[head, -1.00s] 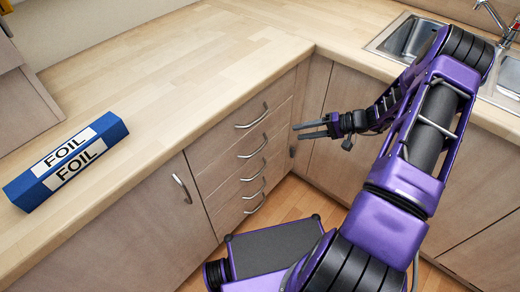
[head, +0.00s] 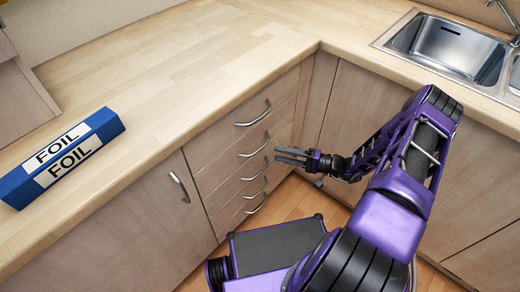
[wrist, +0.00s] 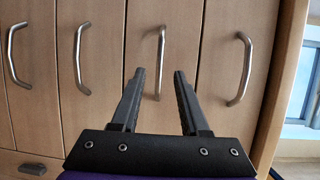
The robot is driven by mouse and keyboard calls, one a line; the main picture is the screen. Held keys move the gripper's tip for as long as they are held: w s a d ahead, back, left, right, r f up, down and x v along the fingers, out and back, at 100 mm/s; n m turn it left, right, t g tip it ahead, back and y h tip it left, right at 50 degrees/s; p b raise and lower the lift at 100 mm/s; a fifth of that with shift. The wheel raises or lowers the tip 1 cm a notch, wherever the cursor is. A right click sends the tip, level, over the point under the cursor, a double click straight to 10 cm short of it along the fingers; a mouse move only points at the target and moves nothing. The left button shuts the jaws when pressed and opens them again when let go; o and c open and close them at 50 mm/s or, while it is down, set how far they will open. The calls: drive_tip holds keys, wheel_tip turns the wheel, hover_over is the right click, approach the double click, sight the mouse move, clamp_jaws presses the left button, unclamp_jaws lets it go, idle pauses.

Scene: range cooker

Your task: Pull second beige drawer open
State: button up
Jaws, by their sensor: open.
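The beige drawers form a stack under the counter, all closed. The second drawer (head: 228,160) from the top has a curved metal handle (head: 255,146). In the wrist view, turned on its side, what looks like that handle (wrist: 161,50) lies lined up with the gap between my fingers. My gripper (head: 277,156) is open and empty, pointing at the drawer fronts from the right in the head view. In the wrist view my gripper's fingertips (wrist: 159,73) are spread on either side of the handle's line. The exact distance to the handle cannot be told.
Other handles sit close by, including the top drawer's (head: 254,114) and a lower one (head: 256,170). A cupboard door (head: 120,220) is left of the drawers; more cupboards (head: 345,110) are right. A blue foil box (head: 62,157) lies on the counter (head: 190,75).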

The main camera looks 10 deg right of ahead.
sight(260, 149)
drive_tip(key=x, duration=0.8)
drive_tip(key=shift+w, duration=0.15)
drive_tip(key=shift+c, duration=0.2)
clamp_jaws()
idle(0.9)
